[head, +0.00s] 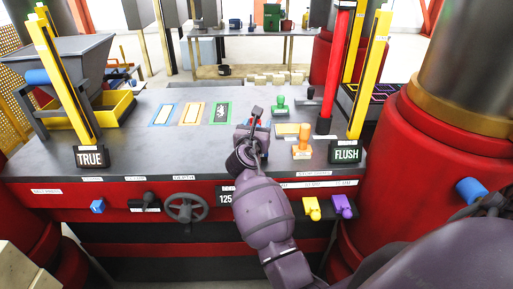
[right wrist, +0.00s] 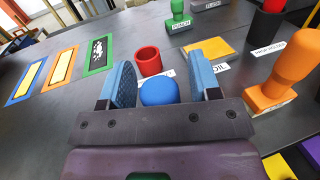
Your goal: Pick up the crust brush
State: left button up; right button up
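My right gripper (head: 257,124) is low over the grey bench top. In the right wrist view its two blue-padded fingers (right wrist: 162,82) stand apart. A round blue knob (right wrist: 158,91) lies between them in the picture, with narrow gaps on both sides. What is under the knob is hidden by the gripper. A red cup-like ring (right wrist: 148,61) stands just beyond it. I cannot tell for certain whether the blue-knobbed thing is the crust brush. My left gripper is not in view.
An orange stamp (head: 302,143) stands right of the gripper, and a green stamp (head: 280,104) stands behind. Blue, orange and green frames (head: 220,113) lie to the left. A red post (head: 336,70) rises at right. The left bench top is mostly clear.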

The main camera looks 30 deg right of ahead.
grip_shut()
notch_tip(320, 180, up, 20)
jog(key=p, duration=0.1)
jog(key=shift+p, duration=0.35)
dwell(0.4)
